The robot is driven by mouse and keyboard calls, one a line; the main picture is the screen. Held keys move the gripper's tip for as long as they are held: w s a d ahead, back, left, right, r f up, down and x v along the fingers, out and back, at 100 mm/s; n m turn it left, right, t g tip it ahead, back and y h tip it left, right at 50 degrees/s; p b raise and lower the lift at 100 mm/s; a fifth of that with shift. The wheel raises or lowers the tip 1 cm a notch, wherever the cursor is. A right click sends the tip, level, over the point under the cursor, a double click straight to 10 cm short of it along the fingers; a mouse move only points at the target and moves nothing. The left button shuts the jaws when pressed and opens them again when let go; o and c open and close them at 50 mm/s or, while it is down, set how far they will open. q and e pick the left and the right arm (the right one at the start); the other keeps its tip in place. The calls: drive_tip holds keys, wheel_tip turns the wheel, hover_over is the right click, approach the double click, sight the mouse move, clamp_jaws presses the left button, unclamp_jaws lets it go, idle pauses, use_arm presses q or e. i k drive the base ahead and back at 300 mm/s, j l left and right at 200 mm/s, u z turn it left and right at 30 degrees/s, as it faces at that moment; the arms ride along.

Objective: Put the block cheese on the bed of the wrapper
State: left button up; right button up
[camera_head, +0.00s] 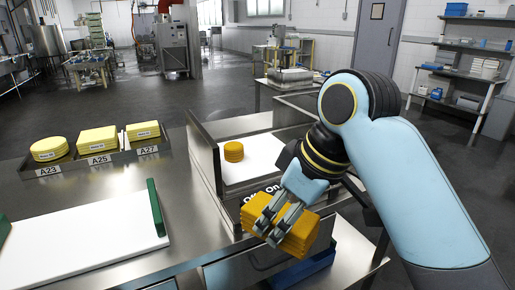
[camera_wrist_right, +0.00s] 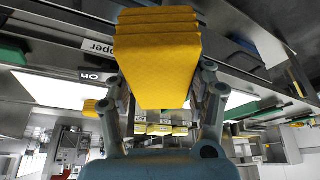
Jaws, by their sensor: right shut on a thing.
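The block cheese (camera_head: 298,232), an orange-yellow stack of slabs, is between the fingers of my right gripper (camera_head: 272,222), which is shut on it. It is held tilted at the near edge of the wrapper (camera_head: 203,168), by the Off/On lettering, apart from the white bed (camera_head: 262,160). In the right wrist view the block cheese (camera_wrist_right: 158,65) fills the space between the fingers, and the bed (camera_wrist_right: 52,90) shows at the left. A small round orange cheese (camera_head: 233,151) stands on the bed's left part. My left gripper is not in view.
Trays of yellow cheese (camera_head: 97,140) labelled A23, A25 and A27 stand at the left. A white board (camera_head: 85,245) with green end blocks lies at the front left. The wrapper's raised left wall borders the bed. A blue crate (camera_head: 300,270) sits below the wrapper's front.

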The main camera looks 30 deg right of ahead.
sight(266, 150)
drive_tip(key=i+l+u, duration=0.15)
drive_tip(key=l, duration=0.2)
drive_tip(key=i+l+u, duration=0.15)
drive_tip(key=l, duration=0.2)
drive_tip(key=i+l+u, duration=0.1)
drive_tip(key=l, duration=0.25)
drive_tip(key=i+l, duration=0.15)
drive_tip(key=i+u, duration=0.05)
